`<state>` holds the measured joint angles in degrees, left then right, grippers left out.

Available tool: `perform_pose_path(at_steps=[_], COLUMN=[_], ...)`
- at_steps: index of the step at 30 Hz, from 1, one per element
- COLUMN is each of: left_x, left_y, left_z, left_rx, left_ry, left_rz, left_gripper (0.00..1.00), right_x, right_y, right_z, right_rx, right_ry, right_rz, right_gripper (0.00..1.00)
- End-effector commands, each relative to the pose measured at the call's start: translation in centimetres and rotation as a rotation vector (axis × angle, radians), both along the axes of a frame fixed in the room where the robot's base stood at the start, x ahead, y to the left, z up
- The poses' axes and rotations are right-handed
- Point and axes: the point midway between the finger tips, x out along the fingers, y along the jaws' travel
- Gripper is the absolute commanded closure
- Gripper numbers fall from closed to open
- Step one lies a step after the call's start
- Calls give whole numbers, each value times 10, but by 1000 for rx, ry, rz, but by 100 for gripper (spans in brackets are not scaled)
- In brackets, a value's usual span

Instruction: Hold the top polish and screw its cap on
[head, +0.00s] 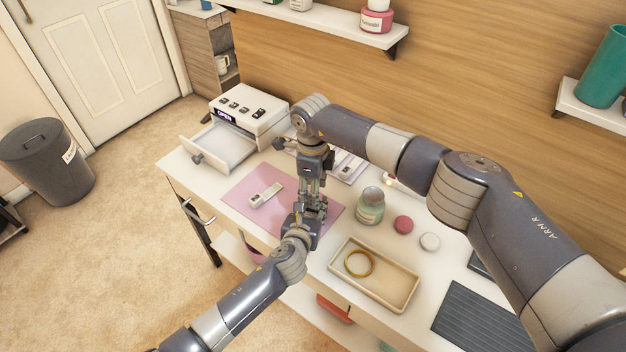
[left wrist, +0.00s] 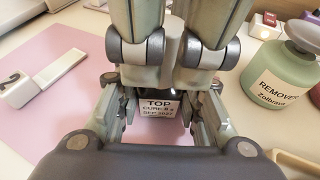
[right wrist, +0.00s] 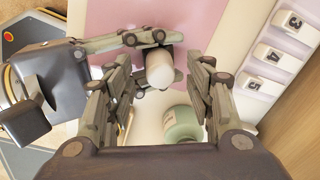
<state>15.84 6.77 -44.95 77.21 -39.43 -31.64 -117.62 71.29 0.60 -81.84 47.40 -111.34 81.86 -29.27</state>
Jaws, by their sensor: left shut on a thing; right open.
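The top polish (left wrist: 158,108) is a small bottle whose label reads "TOP". My left gripper (head: 308,214) is shut on it above the front of the pink mat; it is mostly hidden in the head view. In the right wrist view a white cylindrical cap (right wrist: 159,68) stands at the left gripper's fingers. I cannot tell how tightly it sits on the bottle. My right gripper (head: 316,182) points down from above. Its open fingers (right wrist: 162,95) stand on either side of the white cap, with a gap visible on each side.
A green remover bottle (head: 370,208), a pink disc (head: 403,224) and a white disc (head: 430,241) stand right of the grippers. A tray (head: 395,292) with a ring lies in front. An open drawer (head: 213,148) is behind left.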

Motion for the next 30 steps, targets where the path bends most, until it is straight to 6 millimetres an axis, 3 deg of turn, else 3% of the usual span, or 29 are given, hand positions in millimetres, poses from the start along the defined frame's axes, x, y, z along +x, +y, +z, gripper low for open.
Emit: perform_pose_path(at_steps=[9, 15, 16, 30], left_x=[0, 0, 0, 0], left_y=[0, 0, 0, 0], left_z=[-1, -1, -1, -1], left_rx=[1, 1, 1, 1], left_ry=[2, 2, 2, 2], left_rz=[1, 1, 1, 1], left_gripper=[100, 100, 100, 100], right_x=[0, 0, 0, 0], right_y=[0, 0, 0, 0], right_z=[-2, -2, -2, -2], right_rx=[0, 0, 0, 1], right_ry=[0, 0, 0, 0], right_rz=[0, -1, -1, -156], right_gripper=[51, 96, 100, 100])
